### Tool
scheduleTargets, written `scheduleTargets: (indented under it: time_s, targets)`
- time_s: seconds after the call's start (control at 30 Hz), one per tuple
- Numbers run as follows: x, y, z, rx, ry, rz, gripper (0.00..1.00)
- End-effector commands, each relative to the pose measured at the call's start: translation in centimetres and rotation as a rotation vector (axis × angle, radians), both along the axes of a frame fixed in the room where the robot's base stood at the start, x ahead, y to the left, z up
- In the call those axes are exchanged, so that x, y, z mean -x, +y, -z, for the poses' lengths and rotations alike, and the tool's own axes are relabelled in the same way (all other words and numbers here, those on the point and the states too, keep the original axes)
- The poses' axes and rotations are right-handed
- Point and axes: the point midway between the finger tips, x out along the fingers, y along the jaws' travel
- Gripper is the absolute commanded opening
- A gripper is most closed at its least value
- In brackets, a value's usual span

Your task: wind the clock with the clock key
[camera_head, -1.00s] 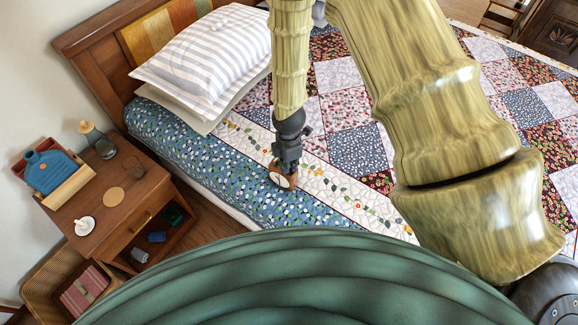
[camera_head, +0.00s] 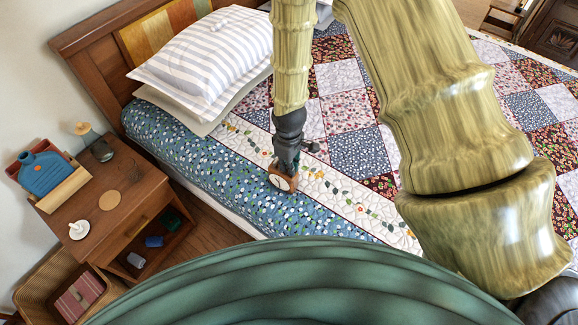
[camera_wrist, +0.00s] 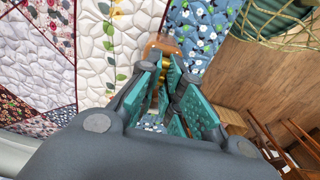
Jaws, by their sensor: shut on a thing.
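The clock (camera_head: 281,183) has a wooden case and a pale round face. It is on the bed near its edge, directly below my gripper (camera_head: 288,166). In the wrist view, the orange-brown top of the clock (camera_wrist: 160,44) shows just beyond the fingertips. A gold-coloured piece, which looks like the clock key (camera_wrist: 164,70), sits between the teal finger pads. My gripper is shut on it, and the fingers hide most of it. I cannot tell whether the key is seated in the clock.
The bed's patchwork quilt (camera_head: 358,150) spreads around the clock, with striped pillows (camera_head: 205,60) behind. A nightstand (camera_head: 104,222) at left holds a blue bottle (camera_head: 42,172), a glass lamp (camera_head: 97,146) and a white dish (camera_head: 79,229). Wood floor (camera_wrist: 248,85) lies beyond the bed edge.

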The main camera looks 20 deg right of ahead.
Motion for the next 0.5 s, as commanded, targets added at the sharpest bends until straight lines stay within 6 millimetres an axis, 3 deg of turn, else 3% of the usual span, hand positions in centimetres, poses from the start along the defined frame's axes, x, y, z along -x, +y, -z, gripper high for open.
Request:
scheduleTargets:
  time_s: [0.5]
  targets:
    - [-0.18, -0.19, 0.0, 0.0, -0.001, 0.489, 0.0]
